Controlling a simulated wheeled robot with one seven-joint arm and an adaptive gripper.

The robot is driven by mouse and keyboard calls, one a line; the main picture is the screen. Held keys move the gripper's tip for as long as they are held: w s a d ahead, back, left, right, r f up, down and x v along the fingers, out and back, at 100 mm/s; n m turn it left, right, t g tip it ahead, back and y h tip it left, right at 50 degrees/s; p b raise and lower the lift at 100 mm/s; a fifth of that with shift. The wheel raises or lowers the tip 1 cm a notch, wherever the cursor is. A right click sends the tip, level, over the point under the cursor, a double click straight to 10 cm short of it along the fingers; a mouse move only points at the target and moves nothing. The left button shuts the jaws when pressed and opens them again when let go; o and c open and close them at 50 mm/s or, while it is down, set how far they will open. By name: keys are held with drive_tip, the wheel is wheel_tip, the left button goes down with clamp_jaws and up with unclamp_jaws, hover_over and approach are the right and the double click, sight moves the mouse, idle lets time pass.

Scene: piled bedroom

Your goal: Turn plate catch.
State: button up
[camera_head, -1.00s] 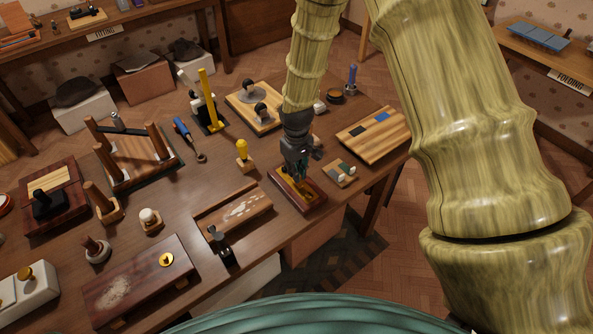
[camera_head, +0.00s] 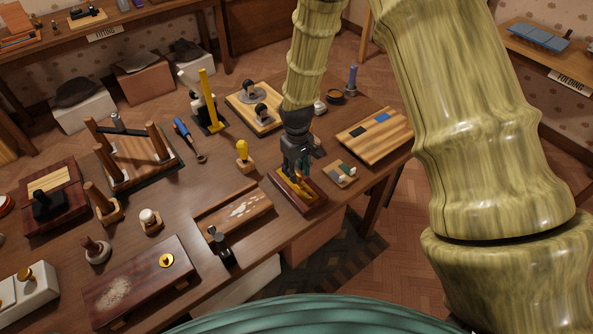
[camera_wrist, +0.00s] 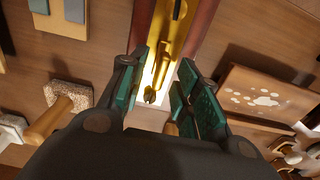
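A dark red board (camera_head: 312,205) bearing a brass-yellow plate lies near the front edge of the table. In the wrist view the brass plate (camera_wrist: 186,28) has a dark slotted part on it. A small dark hooked piece (camera_wrist: 150,96), perhaps the catch, shows at a bright patch by the plate's near end. My gripper (camera_head: 299,180) points down just over the board and partly hides the plate. In the wrist view its teal-padded fingers (camera_wrist: 163,86) are apart, on either side of the small piece, with nothing seen held. Whether they touch it I cannot tell.
A wooden tray with white marks (camera_head: 225,217) lies left of the board. A small block with pale pieces (camera_head: 341,173) lies right of it, and a yellow-handled stamp (camera_head: 242,152) stands behind left. A larger wooden board (camera_head: 370,146) lies further right.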

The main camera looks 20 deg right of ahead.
sight(297, 172)
wheel_tip(297, 172, up, 11)
idle(0.5)
drive_tip(key=shift+r, duration=0.1)
idle(0.3)
